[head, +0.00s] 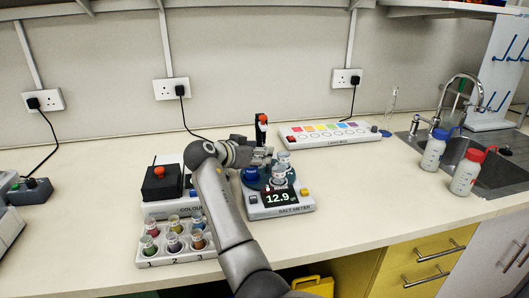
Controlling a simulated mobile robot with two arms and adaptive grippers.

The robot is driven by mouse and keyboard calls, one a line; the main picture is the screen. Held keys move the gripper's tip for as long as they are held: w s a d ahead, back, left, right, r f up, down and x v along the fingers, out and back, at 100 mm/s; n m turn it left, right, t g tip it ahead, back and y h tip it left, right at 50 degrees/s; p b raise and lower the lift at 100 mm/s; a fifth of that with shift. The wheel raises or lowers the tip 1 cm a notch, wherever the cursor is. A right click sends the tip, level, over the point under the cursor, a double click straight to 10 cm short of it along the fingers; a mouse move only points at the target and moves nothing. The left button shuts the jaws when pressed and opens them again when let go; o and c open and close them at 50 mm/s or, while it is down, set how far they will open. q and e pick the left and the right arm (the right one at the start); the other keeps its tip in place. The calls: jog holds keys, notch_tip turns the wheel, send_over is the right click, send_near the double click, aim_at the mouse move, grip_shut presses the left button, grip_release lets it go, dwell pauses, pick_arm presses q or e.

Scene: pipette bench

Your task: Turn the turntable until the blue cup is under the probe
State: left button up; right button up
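The salt meter (282,210) stands at the middle of the bench, its display reading 12.9. A dark teal turntable (262,184) sits on it, partly hidden by my arm. The blue cup (251,174) is on the turntable's left side. Clear cups (280,174) stand on its right side. A black upright with a red part (262,121) rises behind; I cannot make out the probe tip or what is under it. My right gripper (266,155) is at the turntable's back edge, above and behind the blue cup; its fingers are too small to read. My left gripper is out of view.
A colour device with a black box and red knob (161,172) stands left of my arm, with a rack of coloured vials (150,262) in front. A light box (330,135) lies behind right. Two bottles (466,172) stand by the sink. The bench right of the meter is clear.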

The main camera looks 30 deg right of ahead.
jog(key=v, duration=0.8)
jog(key=shift+d, duration=0.1)
